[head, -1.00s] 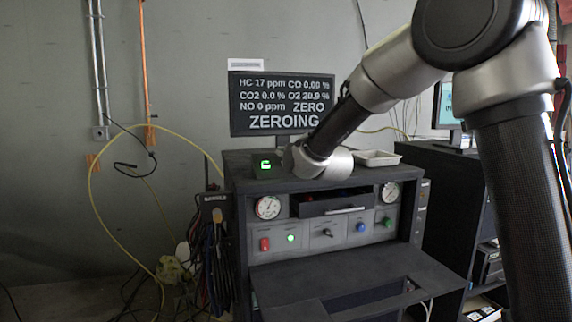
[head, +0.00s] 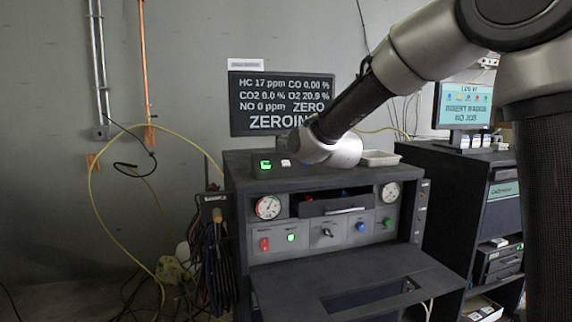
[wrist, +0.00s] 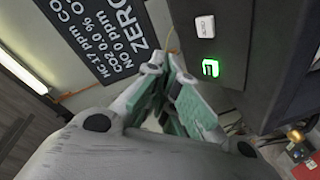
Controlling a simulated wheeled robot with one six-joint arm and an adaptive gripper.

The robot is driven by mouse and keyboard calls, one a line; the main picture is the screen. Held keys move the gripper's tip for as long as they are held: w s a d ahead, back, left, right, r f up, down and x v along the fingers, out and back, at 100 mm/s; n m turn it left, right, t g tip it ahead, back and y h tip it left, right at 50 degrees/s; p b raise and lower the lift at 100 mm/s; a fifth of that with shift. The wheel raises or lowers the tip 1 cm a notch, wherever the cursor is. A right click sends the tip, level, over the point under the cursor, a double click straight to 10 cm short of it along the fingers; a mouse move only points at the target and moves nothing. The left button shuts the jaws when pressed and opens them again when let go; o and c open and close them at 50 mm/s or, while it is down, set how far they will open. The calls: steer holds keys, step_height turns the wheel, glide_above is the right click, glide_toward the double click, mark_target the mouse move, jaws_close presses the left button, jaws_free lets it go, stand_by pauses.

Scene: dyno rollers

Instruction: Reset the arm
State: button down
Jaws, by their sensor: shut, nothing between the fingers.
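My gripper (wrist: 168,68) shows in the wrist view with its grey, green-padded fingers closed together and nothing held. It is apart from the cabinet. In the head view my arm reaches in from the upper right, and its wrist end is in front of the top of the dark cabinet (head: 240,176). The fingers are hidden there behind the wrist. A green-lit switch (head: 265,164) and a small white switch (head: 285,163) sit on the cabinet top, left of my wrist. The wrist view also shows the green switch (wrist: 210,68) and the white one (wrist: 204,26).
A display reading ZEROING (head: 280,90) stands behind the cabinet. A small drawer (head: 345,208) is open, and a wide shelf (head: 350,275) juts out below. A pale tray (head: 379,158) sits at the right. A monitor (head: 463,105) stands on another cabinet. Cables hang at the left.

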stand_by(0.4)
steer(key=s+d+f+m+g+h, duration=0.1)
steer(key=s+d+f+m+g, duration=0.15)
steer(key=s+d, duration=0.5)
steer(key=s+d+f+m+g+h, duration=0.1)
steer(key=s+d+m+g, duration=0.15)
steer(key=s+d, duration=0.45)
steer(key=s+d+f+m+g+h, duration=0.1)
steer(key=s+d+f+m+g, duration=0.1)
steer(key=s+d, duration=0.3)
steer(key=s+d+f+m+g+h, duration=0.1)
steer(key=s+d+f+m, duration=0.3)
steer(key=s, duration=0.8)
steer(key=s+d+f+m+g+h, duration=0.2)
steer(key=s+d, duration=0.4)
steer(key=s, duration=0.3)
steer(key=shift+s+f+m+g, duration=0.35)
steer(key=shift+f+m+g, duration=0.45)
steer(key=shift+f+m, duration=0.1)
stand_by(2.7)
